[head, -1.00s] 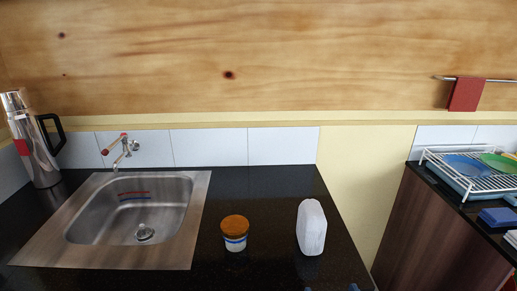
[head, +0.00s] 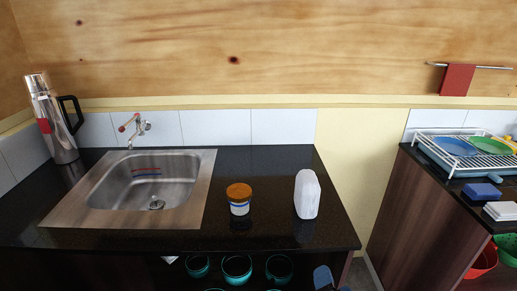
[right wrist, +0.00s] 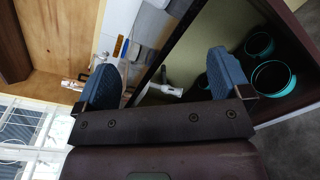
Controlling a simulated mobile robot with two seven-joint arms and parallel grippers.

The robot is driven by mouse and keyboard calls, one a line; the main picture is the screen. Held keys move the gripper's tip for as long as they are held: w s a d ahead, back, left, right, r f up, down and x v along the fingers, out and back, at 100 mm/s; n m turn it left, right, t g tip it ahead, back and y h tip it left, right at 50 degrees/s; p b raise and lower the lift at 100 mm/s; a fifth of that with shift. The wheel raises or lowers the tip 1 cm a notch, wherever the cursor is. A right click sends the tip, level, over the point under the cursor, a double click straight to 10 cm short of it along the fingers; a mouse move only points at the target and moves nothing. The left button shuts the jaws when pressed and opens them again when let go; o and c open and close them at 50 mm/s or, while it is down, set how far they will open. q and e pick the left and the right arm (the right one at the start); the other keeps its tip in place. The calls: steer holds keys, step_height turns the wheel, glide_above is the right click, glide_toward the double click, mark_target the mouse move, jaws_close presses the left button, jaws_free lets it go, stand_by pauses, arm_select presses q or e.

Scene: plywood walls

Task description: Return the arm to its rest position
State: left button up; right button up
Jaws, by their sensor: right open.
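My right gripper (head: 328,283) shows at the bottom edge of the head view, in front of the counter and below its top. Only its blue fingertips and a small part are visible there. In the right wrist view both blue fingers of this gripper (right wrist: 165,75) are wide apart, with nothing held between them. The view past the fingers is tilted and shows the counter and the shelf space under it. My left gripper is in neither view.
The black counter (head: 265,229) holds a sink (head: 88,213), a steel flask (head: 53,125), a brown-lidded jar (head: 239,208) and a white bottle (head: 306,196). Several teal cups (head: 237,270) stand below. A dish rack (head: 450,171) is on the right counter, with a floor gap between counters.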

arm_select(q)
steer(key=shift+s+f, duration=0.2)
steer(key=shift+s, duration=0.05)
arm_select(e)
steer(key=s+d+f+m+g, duration=0.3)
steer(key=s+d+f+m, duration=0.2)
steer(key=m, duration=0.7)
steer(key=s+d+f+m+g, duration=0.2)
steer(key=s+d+f+m, duration=0.4)
steer(key=m, duration=0.7)
step_height(320, 180, down, 3)
steer(key=shift+s+f+g+h, duration=0.2)
steer(key=shift+s+g+h, duration=0.15)
steer(key=shift+s, duration=0.7)
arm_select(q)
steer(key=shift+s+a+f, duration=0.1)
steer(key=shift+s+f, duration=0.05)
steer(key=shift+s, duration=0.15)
arm_select(e)
steer(key=shift+o, duration=0.5)
